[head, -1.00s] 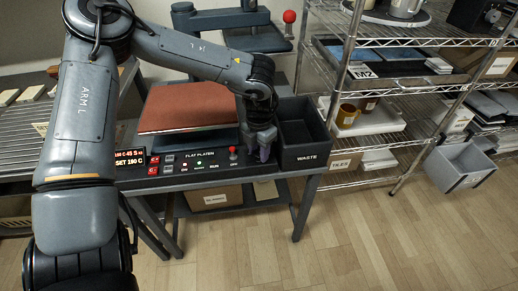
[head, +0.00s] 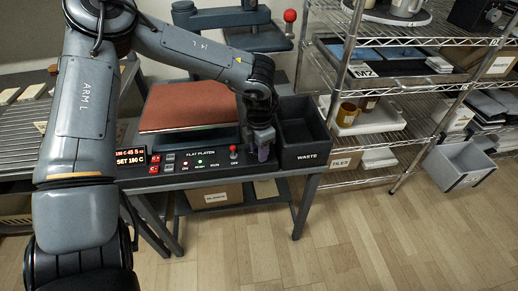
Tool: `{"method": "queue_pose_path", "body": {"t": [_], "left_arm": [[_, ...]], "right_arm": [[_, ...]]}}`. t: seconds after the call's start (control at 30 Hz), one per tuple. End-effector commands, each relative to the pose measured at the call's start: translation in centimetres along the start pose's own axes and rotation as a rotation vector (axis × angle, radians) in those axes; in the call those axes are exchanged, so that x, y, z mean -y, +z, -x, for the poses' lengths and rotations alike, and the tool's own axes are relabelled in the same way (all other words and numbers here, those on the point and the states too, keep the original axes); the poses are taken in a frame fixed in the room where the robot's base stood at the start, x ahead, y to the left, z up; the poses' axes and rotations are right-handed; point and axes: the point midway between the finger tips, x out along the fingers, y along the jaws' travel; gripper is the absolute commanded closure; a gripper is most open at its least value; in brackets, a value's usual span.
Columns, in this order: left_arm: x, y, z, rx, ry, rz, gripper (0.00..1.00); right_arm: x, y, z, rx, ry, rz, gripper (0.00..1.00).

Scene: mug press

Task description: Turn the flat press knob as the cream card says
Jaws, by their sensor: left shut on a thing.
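My left gripper (head: 263,150) points down at the right end of the flat press's black control panel (head: 210,182), beside the waste bin. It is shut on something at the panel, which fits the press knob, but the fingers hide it. The display (head: 131,156) at the panel's left end glows with a SET line that looks like 180 or 190 C; the digits are small. A red-topped lever (head: 233,150) marked OFF stands just left of the gripper. I cannot make out a cream card. My right gripper is out of view.
The brown flat platen (head: 190,107) lies behind the panel. The black WASTE bin (head: 304,135) stands close to the gripper's right. A wire shelf (head: 385,90) with mugs and trays is farther right. The wooden floor in front is clear.

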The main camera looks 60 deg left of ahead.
Motion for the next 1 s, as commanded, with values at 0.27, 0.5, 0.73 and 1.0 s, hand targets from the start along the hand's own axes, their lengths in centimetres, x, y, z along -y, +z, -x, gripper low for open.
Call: {"method": "queue_pose_path", "body": {"t": [0.27,0.5,0.73,1.0], "left_arm": [[0.0,0.0,0.1,0.001,0.000,-0.001,0.37],[0.0,0.0,0.1,0.000,0.000,0.000,0.37],[0.0,0.1,2.0,0.003,0.002,-0.001,0.37],[0.0,0.1,6.7,0.004,0.001,0.000,0.37]], "right_arm": [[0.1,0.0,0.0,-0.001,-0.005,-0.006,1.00],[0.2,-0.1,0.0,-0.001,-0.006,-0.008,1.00],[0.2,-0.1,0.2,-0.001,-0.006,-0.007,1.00],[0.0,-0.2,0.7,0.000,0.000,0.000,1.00]]}}
